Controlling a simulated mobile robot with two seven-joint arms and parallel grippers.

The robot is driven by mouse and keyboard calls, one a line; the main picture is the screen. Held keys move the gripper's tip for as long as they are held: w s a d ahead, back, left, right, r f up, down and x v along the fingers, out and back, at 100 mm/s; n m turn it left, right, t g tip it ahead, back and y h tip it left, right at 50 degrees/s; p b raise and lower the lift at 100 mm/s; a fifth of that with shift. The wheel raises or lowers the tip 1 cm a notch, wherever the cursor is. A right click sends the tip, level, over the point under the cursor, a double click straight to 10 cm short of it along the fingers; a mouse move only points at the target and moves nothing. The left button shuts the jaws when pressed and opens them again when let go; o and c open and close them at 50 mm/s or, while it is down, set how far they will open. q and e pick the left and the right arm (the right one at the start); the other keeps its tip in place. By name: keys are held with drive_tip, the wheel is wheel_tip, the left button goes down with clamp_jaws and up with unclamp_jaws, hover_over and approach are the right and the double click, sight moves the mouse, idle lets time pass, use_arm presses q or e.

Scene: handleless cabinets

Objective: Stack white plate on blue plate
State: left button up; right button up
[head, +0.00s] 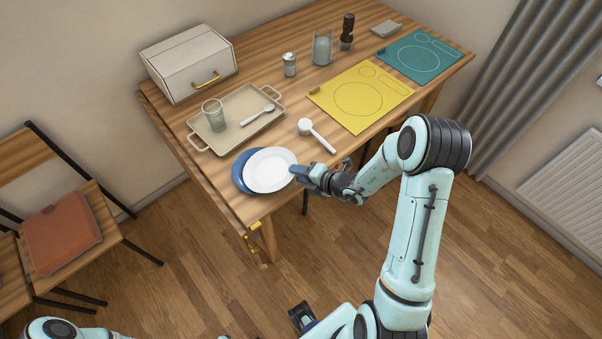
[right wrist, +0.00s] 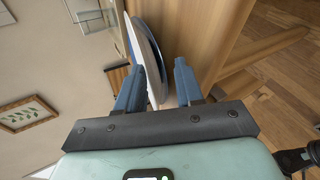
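The white plate (head: 270,170) lies over the blue plate (head: 238,172) near the table's front left corner. It is shifted to the right, so a blue crescent shows on the left. My right gripper (head: 298,173) is at the white plate's right edge. In the right wrist view, its two blue fingers (right wrist: 158,88) are spread apart, with the rims of the plates (right wrist: 149,58) edge-on between them. I cannot tell whether a finger touches a rim.
A tray (head: 240,132) with a glass and a spoon stands behind the plates on the wooden table. A white scoop (head: 317,134) lies to their right, beside a yellow mat (head: 362,112). The table's front edge is close to the plates.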

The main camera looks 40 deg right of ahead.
drive_tip(key=shift+s, duration=0.1)
drive_tip(key=p+v, duration=0.1)
drive_tip(key=v, duration=1.2)
drive_tip(key=shift+s+a, duration=0.1)
